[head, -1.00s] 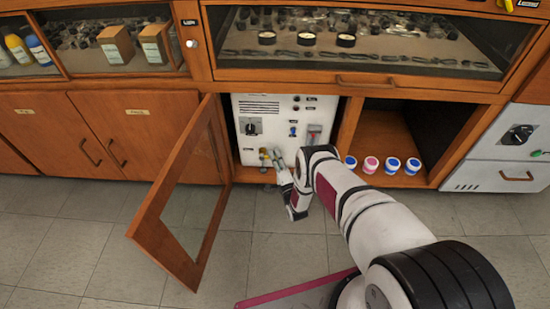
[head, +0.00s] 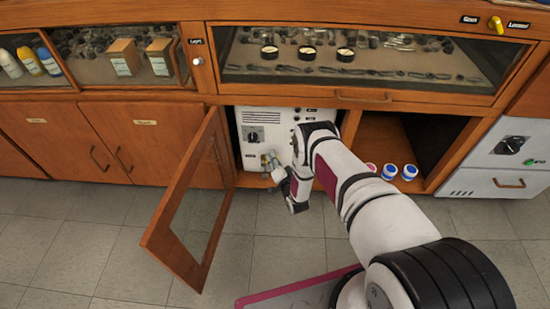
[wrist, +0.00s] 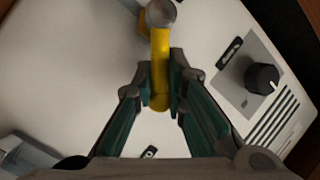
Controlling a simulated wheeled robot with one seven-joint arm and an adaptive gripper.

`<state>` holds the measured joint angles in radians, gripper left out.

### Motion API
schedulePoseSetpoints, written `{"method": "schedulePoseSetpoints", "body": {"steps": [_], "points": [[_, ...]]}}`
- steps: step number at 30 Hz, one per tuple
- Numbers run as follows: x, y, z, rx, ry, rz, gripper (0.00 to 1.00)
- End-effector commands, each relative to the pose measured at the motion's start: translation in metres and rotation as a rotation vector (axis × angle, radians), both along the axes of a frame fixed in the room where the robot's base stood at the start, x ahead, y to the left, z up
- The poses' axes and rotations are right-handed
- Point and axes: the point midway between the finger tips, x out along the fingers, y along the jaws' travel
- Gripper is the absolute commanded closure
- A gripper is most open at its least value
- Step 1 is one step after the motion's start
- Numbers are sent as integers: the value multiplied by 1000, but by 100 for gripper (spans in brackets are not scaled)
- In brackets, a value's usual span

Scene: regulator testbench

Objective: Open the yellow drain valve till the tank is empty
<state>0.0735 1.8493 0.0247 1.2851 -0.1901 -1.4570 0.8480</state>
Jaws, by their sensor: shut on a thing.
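The yellow drain valve handle (wrist: 160,60) stands between my gripper's fingers in the wrist view, with a round metal end at its top. My gripper (wrist: 160,88) is shut on this handle, one finger on each side. In the head view my gripper (head: 270,162) is at the lower part of the white testbench panel (head: 258,115), inside the open cabinet. The handle is hard to make out there. My arm hides the panel's right side. The tank's level cannot be seen.
A black dial (wrist: 262,78) and vent slots sit on the panel. The glazed cabinet door (head: 190,200) hangs open to the left of my arm. Several blue- or red-topped jars (head: 410,172) stand in the compartment to the right. The floor in front is tiled.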

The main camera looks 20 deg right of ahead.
Motion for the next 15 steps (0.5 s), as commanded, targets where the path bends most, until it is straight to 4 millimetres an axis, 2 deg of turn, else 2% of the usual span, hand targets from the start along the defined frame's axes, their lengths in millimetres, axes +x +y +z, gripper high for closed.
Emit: {"method": "schedulePoseSetpoints", "body": {"steps": [15], "points": [[5,20,15,-444,147,3,100]]}}
